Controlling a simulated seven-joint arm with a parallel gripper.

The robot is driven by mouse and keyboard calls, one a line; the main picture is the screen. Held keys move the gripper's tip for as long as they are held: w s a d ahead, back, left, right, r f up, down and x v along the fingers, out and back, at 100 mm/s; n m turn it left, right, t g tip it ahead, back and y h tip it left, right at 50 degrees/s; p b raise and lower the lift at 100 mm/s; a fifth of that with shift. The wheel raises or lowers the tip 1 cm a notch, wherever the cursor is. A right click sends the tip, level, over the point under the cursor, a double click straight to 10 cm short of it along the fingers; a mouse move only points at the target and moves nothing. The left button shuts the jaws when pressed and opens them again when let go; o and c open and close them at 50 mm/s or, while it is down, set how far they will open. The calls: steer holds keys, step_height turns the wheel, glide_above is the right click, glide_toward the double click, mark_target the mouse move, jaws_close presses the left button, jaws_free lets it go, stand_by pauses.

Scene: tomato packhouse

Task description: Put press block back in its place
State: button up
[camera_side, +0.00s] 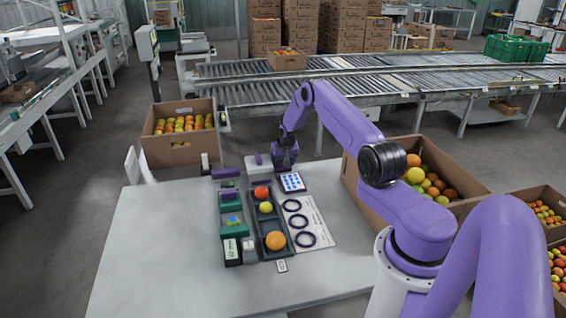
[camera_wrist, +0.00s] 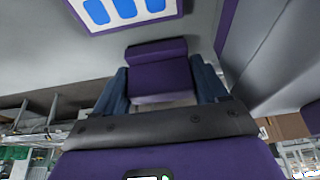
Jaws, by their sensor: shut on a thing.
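My gripper (camera_side: 285,163) is low over the back of the work table, just beyond the card with blue spots (camera_side: 292,182). In the wrist view its two dark blue fingers are shut on a purple block (camera_wrist: 158,78), which looks like the press block. The block has a stepped shape, and its far end shows between the fingers. In the side view the gripper hides the block, and I cannot tell whether it touches anything below. A pale grey box (camera_side: 262,168) with a purple upright part (camera_side: 258,158) stands just left of the gripper.
A dark tray (camera_side: 258,226) holds red, yellow and orange fruits. Left of it are a second narrow tray with green and purple pieces and another purple block (camera_side: 226,173). A white sheet (camera_side: 318,228) bears three dark rings. A large fruit carton (camera_side: 352,178) stands right; the table's left is clear.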

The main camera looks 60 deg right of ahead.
steer(key=shift+f, duration=0.15)
steer(key=o, duration=0.6)
